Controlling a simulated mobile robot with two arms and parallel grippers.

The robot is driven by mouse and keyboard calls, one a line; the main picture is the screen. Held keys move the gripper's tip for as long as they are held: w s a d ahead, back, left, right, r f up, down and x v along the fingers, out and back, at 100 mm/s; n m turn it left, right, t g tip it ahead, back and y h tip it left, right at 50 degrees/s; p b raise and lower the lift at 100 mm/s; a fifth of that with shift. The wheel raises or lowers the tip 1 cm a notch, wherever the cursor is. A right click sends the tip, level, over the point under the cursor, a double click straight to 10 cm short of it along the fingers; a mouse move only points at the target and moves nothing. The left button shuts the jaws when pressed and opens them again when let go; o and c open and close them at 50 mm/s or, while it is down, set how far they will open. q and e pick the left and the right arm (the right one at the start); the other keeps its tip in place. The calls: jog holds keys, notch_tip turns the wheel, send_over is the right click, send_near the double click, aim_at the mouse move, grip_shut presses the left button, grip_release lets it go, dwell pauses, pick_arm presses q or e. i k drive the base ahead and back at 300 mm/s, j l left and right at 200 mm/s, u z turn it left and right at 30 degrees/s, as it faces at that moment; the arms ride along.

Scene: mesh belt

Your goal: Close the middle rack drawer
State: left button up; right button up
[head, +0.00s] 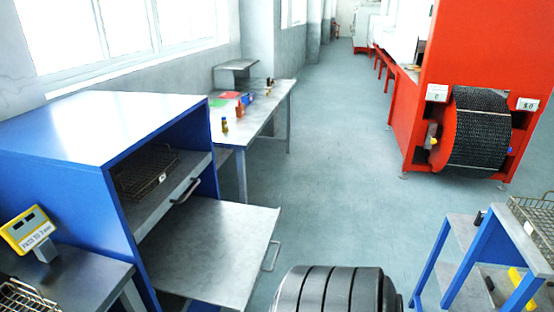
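A blue rack (85,125) stands at the left, open toward the right. A flat grey drawer (210,240) sticks far out of it into the aisle, with a bar handle (273,255) on its outer edge. Above it is another grey drawer (165,200) with a dark handle (186,190); it sits much further in and holds a wire basket (145,172). Anything below the extended drawer is hidden, so I cannot confirm from the picture which level is the middle. Neither of my grippers is in view.
A scale display (32,232) and wire basket (22,298) are at the lower left. A workbench (262,100) with small items stands behind the rack. A red machine (480,60) and blue-framed stand (470,250) are at the right. The floor between (335,190) is clear.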

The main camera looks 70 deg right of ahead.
aim_at(214, 252)
jog(key=z, duration=0.45)
jog(key=i+z, duration=0.1)
jog(key=z, duration=0.85)
jog(key=j+z, duration=0.1)
jog(key=z, duration=0.35)
jog(key=i+j+z, duration=0.1)
jog(key=z, duration=0.35)
